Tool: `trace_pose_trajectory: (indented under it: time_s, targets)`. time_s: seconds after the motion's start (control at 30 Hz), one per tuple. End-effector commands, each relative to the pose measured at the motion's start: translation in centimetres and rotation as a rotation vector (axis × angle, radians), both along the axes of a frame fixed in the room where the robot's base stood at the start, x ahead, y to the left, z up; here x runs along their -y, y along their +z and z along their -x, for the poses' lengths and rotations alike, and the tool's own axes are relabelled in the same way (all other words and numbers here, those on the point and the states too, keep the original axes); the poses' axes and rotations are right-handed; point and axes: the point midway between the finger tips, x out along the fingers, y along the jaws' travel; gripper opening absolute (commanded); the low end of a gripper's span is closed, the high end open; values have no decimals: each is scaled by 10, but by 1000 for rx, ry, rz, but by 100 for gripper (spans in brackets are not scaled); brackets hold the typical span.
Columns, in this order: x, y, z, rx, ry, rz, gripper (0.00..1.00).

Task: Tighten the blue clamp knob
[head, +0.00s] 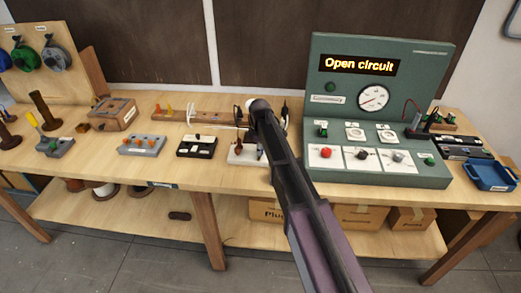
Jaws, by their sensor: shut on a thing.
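My arm reaches in from the bottom right, and its dark wrist end is over the middle of the bench. My gripper's fingers are hidden behind the arm, so what is between them does not show. A white block (240,155) lies just left of the arm, with a brown piece and a small dark bluish piece (260,152) by it. I cannot tell whether that piece is the blue clamp knob. A thin white rod (219,126) lies across the bench left of my wrist.
A green test panel (319,93) reading "Open circuit" stands right of my arm. A blue tray (491,187) sits at the far right. A black block (196,153), a grey block (142,152) and a wooden box (112,114) stand to the left. The bench front (170,175) is fairly clear.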

Motion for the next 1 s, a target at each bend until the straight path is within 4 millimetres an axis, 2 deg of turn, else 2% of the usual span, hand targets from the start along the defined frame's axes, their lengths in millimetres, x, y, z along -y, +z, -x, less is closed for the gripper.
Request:
trace_pose_trajectory:
  time_s: [0.37,1.0]
  targets:
    - [0,0,0,-1,-264,1,0]
    - [0,0,0,-1,-871,0,0]
